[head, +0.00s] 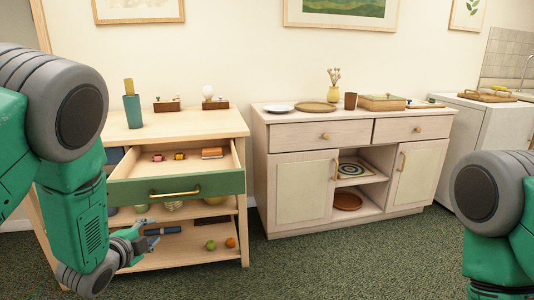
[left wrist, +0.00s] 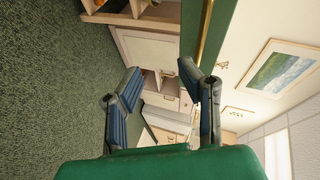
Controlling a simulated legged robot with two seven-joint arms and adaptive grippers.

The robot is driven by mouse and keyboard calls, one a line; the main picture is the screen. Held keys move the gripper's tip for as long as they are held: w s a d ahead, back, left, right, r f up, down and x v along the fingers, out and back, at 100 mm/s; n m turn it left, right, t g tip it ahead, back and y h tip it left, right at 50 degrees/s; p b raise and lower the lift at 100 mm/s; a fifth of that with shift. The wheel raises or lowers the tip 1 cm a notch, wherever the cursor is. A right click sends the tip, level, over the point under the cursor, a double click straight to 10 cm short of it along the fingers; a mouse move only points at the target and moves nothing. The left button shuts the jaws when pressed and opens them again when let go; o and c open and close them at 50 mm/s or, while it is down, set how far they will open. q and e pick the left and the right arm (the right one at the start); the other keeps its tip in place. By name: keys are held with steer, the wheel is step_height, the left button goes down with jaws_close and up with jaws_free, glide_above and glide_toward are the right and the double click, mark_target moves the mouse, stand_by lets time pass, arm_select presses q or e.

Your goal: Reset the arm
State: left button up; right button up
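My left arm comes in from the left in the head view. Its gripper (head: 143,241) is low, in front of the wooden shelf unit (head: 190,122) and below its open green-fronted drawer (head: 176,188). In the left wrist view the two fingers of my left gripper (left wrist: 163,98) stand wide apart with nothing between them. The brass handle (head: 175,193) of the drawer is above and apart from the gripper. My right arm (head: 497,215) shows at the right edge of the head view; its gripper is out of view.
The drawer holds small red and orange items (head: 212,153). Fruit (head: 211,245) lies on the bottom shelf. A pale cabinet (head: 300,190) stands to the right, with a vase (head: 333,94) and a plate (head: 279,108) on top. Green carpet (head: 340,262) in front is clear.

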arm_select(q)
steer(key=s+d+f+n+g+y+p, duration=0.15)
steer(key=s+f+n+g, duration=0.35)
steer(key=s, duration=0.5)
steer(key=s+f+n+g+p, duration=0.2)
steer(key=s+f+n+p, duration=0.15)
steer(key=s+f, duration=0.5)
steer(key=s+d+n+g+p, duration=0.2)
steer(key=s+n+g, duration=0.4)
steer(key=s, duration=1.6)
steer(key=shift+d+r+n+g+p, duration=0.25)
steer(key=shift+d+n+p, duration=0.2)
steer(key=shift+d, duration=0.25)
steer(key=shift+h, duration=0.25)
